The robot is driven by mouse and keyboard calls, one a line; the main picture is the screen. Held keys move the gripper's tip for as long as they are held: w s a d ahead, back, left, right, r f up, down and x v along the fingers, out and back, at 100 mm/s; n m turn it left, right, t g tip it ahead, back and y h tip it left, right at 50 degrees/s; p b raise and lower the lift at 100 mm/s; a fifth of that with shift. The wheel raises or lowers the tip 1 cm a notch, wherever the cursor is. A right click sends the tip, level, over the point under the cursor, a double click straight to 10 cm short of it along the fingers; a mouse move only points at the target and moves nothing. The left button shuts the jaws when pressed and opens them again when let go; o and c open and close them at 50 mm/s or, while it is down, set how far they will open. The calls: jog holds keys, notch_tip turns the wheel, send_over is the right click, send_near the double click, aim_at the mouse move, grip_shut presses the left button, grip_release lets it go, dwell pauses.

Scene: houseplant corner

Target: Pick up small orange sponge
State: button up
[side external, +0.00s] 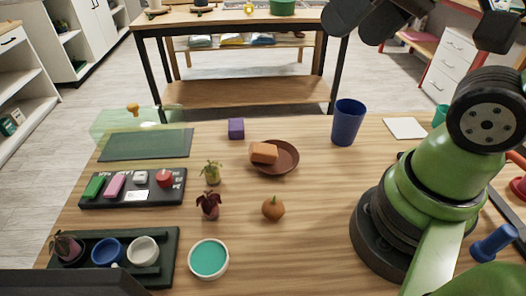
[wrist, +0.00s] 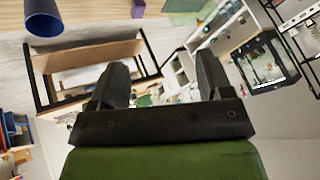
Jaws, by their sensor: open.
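The small orange sponge (side external: 264,152) lies in the round brown saucer (side external: 287,166), near the middle of the wooden table in the side view. It rests toward the saucer's left side. My gripper (wrist: 161,66) is open, with nothing between its two dark fingers in the wrist view. It points out across the room, away from the sponge, which does not show in that view. In the side view, dark parts of my arm show high at the top right, and I cannot make out the fingertips there.
A blue cup (side external: 347,122) stands right of the saucer, and a purple block (side external: 236,128) lies behind left. A small pumpkin (side external: 273,208) and two little plants (side external: 211,172) (side external: 208,205) are in front. A teal-filled bowl (side external: 208,259) and dark trays (side external: 168,251) (side external: 132,201) sit front left.

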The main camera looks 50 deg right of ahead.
jog(key=w+f+n+g, duration=0.2)
jog(key=w+f+n, duration=0.15)
jog(key=w, duration=0.35)
jog(key=n+g+h, duration=0.2)
jog(key=n+g, duration=0.3)
jog(key=n, duration=0.4)
send_over(259, 147)
notch_tip(259, 147, down, 15)
notch_tip(259, 147, down, 5)
jog(key=shift+f, duration=2.85)
jog(key=c, duration=1.1)
jog(key=shift+o, duration=0.2)
jog(key=shift+r, duration=0.1)
